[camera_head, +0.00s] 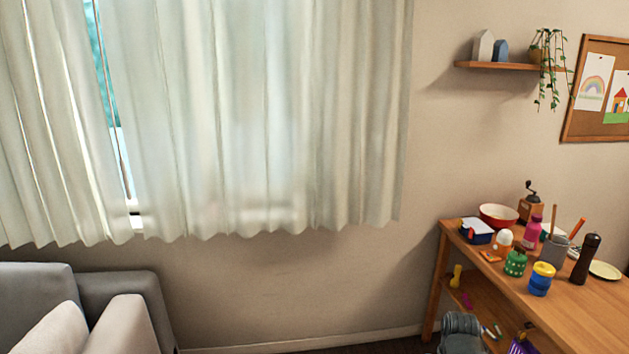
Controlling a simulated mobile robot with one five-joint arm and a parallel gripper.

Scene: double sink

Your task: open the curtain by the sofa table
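A pale off-white curtain hangs in two pleated panels across the window in the head view. The left panel (45,130) hangs at the left edge of the picture, and the wide right panel (270,110) reaches to about the middle of the wall. A narrow slanted gap between them shows a strip of the bright window (120,150); the rest of the window is covered. The wooden table (570,310) stands at the lower right, apart from the right panel's edge. My gripper is not in view.
A grey sofa (125,290) with a light cushion (55,330) stands below the curtain at left. The table carries a red bowl (498,216), a grinder, a pepper mill (585,260) and jars. A shelf (510,66) and a pinboard (597,90) hang above.

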